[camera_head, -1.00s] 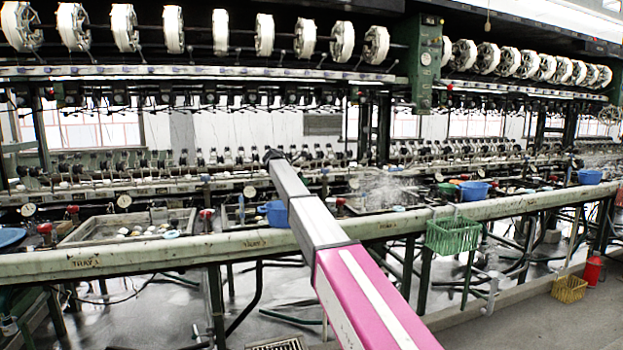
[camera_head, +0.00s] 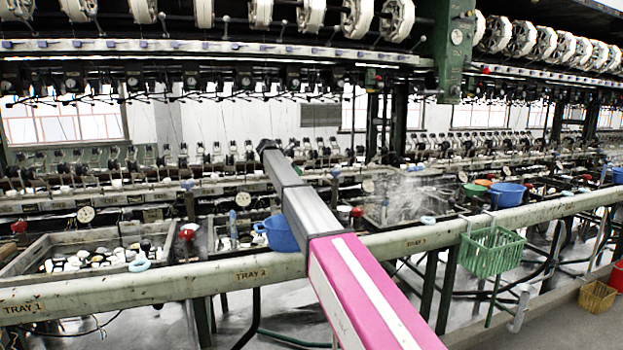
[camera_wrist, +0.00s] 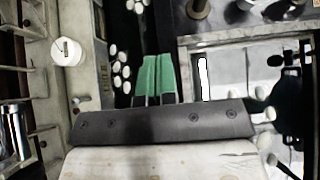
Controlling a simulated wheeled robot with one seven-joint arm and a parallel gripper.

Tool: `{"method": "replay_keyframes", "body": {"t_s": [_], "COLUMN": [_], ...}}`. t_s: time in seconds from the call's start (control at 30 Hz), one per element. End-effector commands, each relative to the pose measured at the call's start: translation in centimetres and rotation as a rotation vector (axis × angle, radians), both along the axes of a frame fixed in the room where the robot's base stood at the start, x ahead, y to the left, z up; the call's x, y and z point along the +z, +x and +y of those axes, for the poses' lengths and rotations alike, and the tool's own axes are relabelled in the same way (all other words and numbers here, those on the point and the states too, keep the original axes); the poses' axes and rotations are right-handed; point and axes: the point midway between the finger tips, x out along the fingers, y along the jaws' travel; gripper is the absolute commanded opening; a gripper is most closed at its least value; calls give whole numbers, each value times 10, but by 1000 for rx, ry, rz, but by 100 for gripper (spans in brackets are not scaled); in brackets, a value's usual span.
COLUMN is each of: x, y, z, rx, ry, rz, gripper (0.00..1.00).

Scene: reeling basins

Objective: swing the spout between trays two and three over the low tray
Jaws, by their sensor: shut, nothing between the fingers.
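My gripper (camera_wrist: 154,78) shows in the wrist view with two green fingers side by side, shut and empty, over a dark gap beside white cocoons. In the head view my arm reaches out over the rail, and its fingers cannot be made out. The labels TRAY 2 (camera_head: 253,275) and TRAY 3 (camera_head: 417,242) are on the rail. A red-topped tap (camera_head: 356,212) stands between them, just right of my arm; its spout direction is too small to tell. A steaming basin (camera_head: 415,205) lies to its right. I cannot tell which tray is the low one.
A blue bowl (camera_head: 282,233) is close beside my arm. A tray of cocoons (camera_head: 48,246) and another red-topped tap (camera_head: 188,232) are at left. A green basket (camera_head: 490,252) hangs on the rail (camera_head: 120,294). A yellow basket (camera_head: 597,297) stands on the floor.

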Motion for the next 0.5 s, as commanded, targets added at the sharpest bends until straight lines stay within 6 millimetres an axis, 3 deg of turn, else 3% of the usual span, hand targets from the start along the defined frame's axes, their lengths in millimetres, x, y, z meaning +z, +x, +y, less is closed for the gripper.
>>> {"method": "replay_keyframes", "body": {"t_s": [0.5], "x": [-55], "y": [17], "z": [-65], "rx": [-2], "ry": [0], "rz": [1], "gripper": [0]}}
